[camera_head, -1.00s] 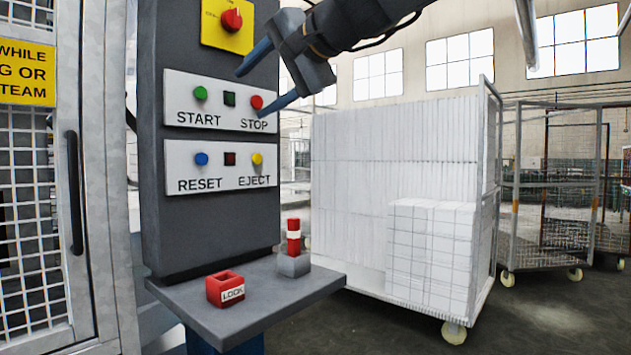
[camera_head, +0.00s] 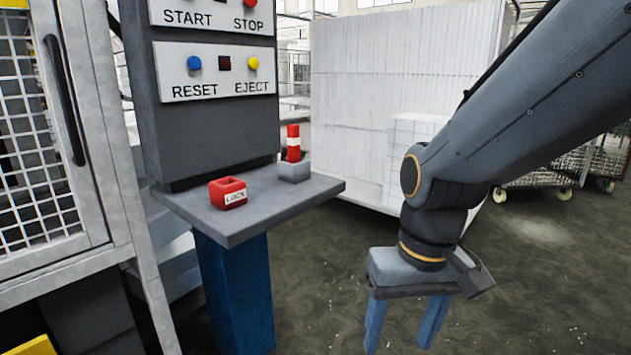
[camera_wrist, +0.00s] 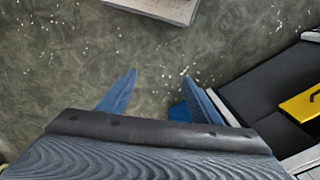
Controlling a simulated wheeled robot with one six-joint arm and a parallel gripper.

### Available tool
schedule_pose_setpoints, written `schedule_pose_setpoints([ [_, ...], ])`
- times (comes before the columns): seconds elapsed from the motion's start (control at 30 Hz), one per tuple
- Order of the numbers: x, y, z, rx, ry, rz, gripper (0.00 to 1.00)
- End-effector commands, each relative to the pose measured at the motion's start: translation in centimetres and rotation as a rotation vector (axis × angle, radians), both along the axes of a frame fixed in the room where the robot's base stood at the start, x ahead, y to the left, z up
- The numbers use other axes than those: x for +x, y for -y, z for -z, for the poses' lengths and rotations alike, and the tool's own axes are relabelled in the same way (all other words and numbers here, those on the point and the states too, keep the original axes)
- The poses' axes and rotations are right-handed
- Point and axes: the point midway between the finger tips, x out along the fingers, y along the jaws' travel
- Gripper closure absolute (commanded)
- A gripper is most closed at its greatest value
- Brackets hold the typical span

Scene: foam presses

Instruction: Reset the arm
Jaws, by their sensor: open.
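My gripper (camera_head: 405,335) hangs at the lower right of the head view, pointing down over the bare floor. Its two blue fingers are spread apart with nothing between them. In the wrist view my gripper (camera_wrist: 155,85) also shows open fingers above the floor. The control panel post (camera_head: 215,130) stands left of it, apart from the gripper. Its RESET button (camera_head: 194,63) is blue and its EJECT button (camera_head: 253,63) is yellow. The START and STOP row is cut by the top edge.
A grey shelf (camera_head: 220,228) juts from the post and bears a red LOCK block (camera_head: 228,193) and a red-and-white piece (camera_head: 293,143) in a grey holder. A cart of white foam (camera_head: 385,75) stands behind my arm. A mesh door (camera_head: 35,175) is at left. Floor around the gripper is clear.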

Motion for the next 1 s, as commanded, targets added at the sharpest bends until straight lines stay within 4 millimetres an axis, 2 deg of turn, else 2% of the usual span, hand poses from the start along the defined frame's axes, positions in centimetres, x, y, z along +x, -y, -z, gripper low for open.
schedule_pose_setpoints([
  [0.03, -1.7, 0.8, 1.1, -0.025, -0.036, -0.022, 0.41],
  [0.07, -1.9, 1.1, 0.8, -0.031, -0.040, -0.023, 0.41],
  [0.1, -1.7, 1.3, 0.0, -0.030, -0.034, -0.012, 0.41],
  [0.6, -1.9, 5.8, -5.2, -0.057, -0.039, 0.100, 0.41],
  [0.73, -2.0, 6.5, -5.8, -0.060, -0.039, 0.118, 0.41],
  [1.0, -1.9, 6.7, -5.7, -0.063, -0.038, 0.126, 0.41],
])
